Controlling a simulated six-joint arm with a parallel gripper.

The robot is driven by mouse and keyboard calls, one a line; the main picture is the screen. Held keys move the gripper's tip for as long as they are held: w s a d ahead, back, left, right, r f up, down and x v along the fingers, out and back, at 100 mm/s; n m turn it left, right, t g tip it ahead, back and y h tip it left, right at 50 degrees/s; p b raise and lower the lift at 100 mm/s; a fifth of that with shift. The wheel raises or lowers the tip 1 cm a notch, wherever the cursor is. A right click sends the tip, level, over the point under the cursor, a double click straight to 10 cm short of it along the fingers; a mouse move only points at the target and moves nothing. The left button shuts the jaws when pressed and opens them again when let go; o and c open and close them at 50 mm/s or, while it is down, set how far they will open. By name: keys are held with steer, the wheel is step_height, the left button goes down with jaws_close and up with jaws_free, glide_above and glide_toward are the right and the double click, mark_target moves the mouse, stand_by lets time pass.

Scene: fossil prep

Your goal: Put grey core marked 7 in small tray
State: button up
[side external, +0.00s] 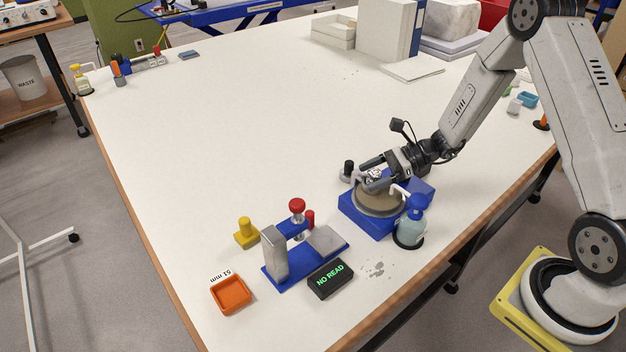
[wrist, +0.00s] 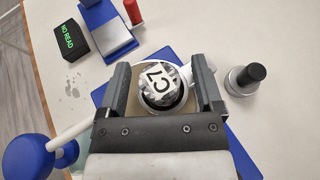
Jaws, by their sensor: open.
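In the side external view the core (side external: 375,174) is partly covered by my gripper. My gripper (side external: 367,174) is open, with one finger on each side of the core. In the wrist view a gap shows between the core and the fingers of my gripper (wrist: 160,80). A small orange tray (side external: 219,307) with a "51 mm" label stands at the front left of the table, and it looks empty.
The blue base (side external: 362,221) has white arms near the core. A blue-capped bottle (side external: 412,226) and a black-knobbed weight (side external: 347,171) stand close by. A blue-based gauge (side external: 290,262), a "NO READ" display (side external: 331,278) and a yellow piece (side external: 246,234) lie towards the orange tray.

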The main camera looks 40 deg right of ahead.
steer(key=shift+v, duration=3.15)
steer(key=shift+s+f, duration=0.1)
steer(key=shift+f, duration=0.05)
steer(key=shift+o, duration=0.5)
